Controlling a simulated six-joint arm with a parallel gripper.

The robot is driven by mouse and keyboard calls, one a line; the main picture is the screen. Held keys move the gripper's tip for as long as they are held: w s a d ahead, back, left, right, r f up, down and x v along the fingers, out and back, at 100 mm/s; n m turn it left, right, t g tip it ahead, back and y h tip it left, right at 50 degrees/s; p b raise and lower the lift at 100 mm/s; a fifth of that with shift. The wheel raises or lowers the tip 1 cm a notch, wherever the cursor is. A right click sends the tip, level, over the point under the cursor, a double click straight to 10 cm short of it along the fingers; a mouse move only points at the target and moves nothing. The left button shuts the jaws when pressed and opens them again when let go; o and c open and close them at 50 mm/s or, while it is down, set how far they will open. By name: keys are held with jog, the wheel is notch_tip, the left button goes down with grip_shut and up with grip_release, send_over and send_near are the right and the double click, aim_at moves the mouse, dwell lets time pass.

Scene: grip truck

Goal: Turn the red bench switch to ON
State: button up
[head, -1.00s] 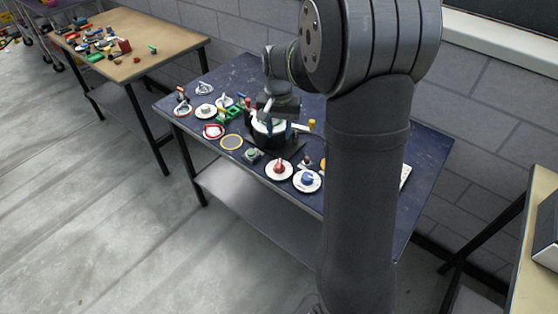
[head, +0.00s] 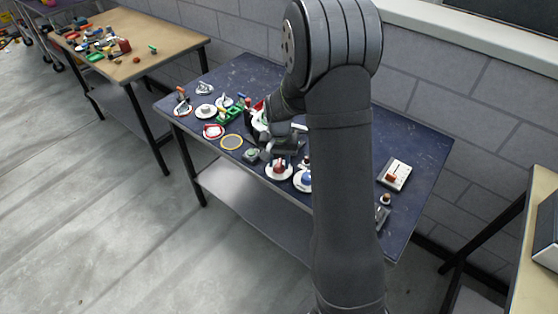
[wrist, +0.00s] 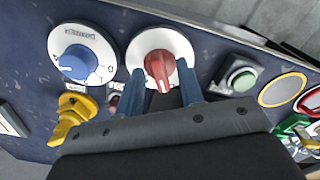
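The red bench switch (wrist: 160,60) is a red rotary handle on a round white plate, seen near the top middle of the wrist view. In the head view the red switch (head: 279,168) sits near the front edge of the blue bench. My gripper (wrist: 160,76) is open, with one blue finger on each side of the red handle. I cannot tell whether the fingers touch it or how deep they reach. In the head view my gripper (head: 283,153) is just over and behind the switch. The plate's lettering is not readable.
A blue rotary switch (wrist: 75,60) on a white plate stands close to the left in the wrist view, with a yellow knob (wrist: 74,108) below it. A green button (wrist: 242,79) and a yellow ring (wrist: 282,90) are to the right. Several other controls crowd the bench (head: 425,150).

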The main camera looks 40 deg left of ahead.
grip_shut()
jog(key=shift+m, duration=0.3)
jog(key=m, duration=0.5)
jog(key=shift+a+m, duration=0.1)
jog(key=shift+m, duration=0.2)
jog(key=m, duration=0.5)
jog(key=shift+m, duration=0.3)
grip_release()
dwell(0.3)
